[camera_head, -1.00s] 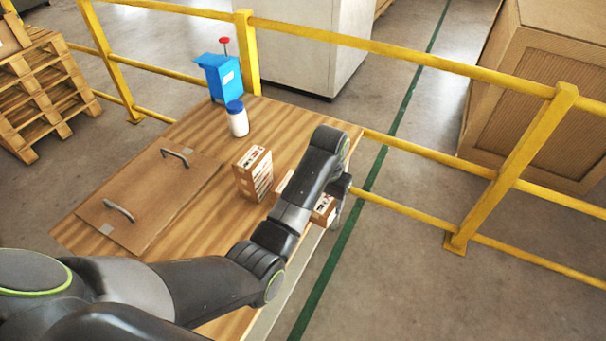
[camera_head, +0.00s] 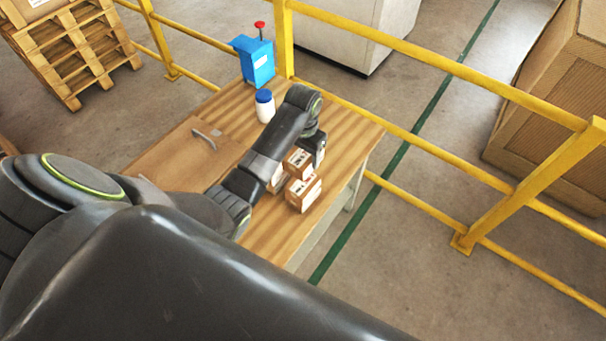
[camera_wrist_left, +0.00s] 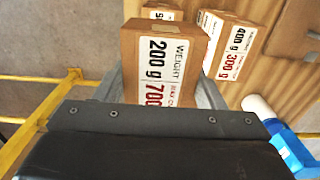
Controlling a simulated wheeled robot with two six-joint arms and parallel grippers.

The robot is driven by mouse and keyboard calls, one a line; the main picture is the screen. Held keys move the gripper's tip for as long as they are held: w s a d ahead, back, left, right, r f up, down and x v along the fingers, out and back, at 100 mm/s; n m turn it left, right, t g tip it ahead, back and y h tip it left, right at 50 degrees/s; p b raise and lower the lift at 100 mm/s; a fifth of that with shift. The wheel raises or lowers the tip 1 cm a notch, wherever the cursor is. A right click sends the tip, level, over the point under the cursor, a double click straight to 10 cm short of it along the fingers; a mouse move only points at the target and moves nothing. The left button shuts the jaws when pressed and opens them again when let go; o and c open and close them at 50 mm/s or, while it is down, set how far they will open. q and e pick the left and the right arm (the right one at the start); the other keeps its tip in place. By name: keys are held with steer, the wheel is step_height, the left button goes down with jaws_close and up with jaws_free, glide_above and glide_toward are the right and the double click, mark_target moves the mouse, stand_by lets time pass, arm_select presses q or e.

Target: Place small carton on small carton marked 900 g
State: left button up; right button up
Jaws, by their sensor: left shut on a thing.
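My left gripper (camera_head: 312,150) is shut on a small brown carton (camera_head: 297,160) with white labels. In the left wrist view this held carton (camera_wrist_left: 160,65) shows "WEIGHT 200 g" and a red "700" between the fingers. A second small carton (camera_head: 303,192) stands just in front of and below it near the table's right edge; whether they touch is unclear. A third carton (camera_head: 276,179) is mostly hidden behind my left arm. The wrist view shows a carton marked 400 g and 300 g (camera_wrist_left: 230,45) and part of another carton (camera_wrist_left: 160,13). No 900 g mark is readable.
A white bottle with a blue cap (camera_head: 265,106) and a blue box with a red knob (camera_head: 256,62) stand at the table's back. Yellow railing (camera_head: 420,145) runs behind and right of the table (camera_head: 345,140).

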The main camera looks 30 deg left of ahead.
arm_select(q)
step_height(320, 180, down, 5)
steer(key=shift+f, duration=0.1)
step_height(320, 180, down, 4)
steer(key=shift+w+f+p, duration=0.1)
steer(key=shift+p, duration=0.3)
steer(key=shift+f, duration=0.15)
arm_select(e)
steer(key=shift+w+d+r, duration=0.15)
steer(key=shift+w+r, duration=0.35)
steer(key=shift+w, duration=0.3)
arm_select(q)
steer(key=shift+f, duration=0.1)
arm_select(e)
steer(key=shift+f, duration=0.1)
arm_select(q)
steer(key=o, duration=1.1)
steer(key=shift+r, duration=0.55)
step_height(320, 180, up, 11)
steer(key=shift+r+b, duration=0.1)
steer(key=shift+b, duration=0.25)
arm_select(e)
steer(key=shift+f, duration=0.25)
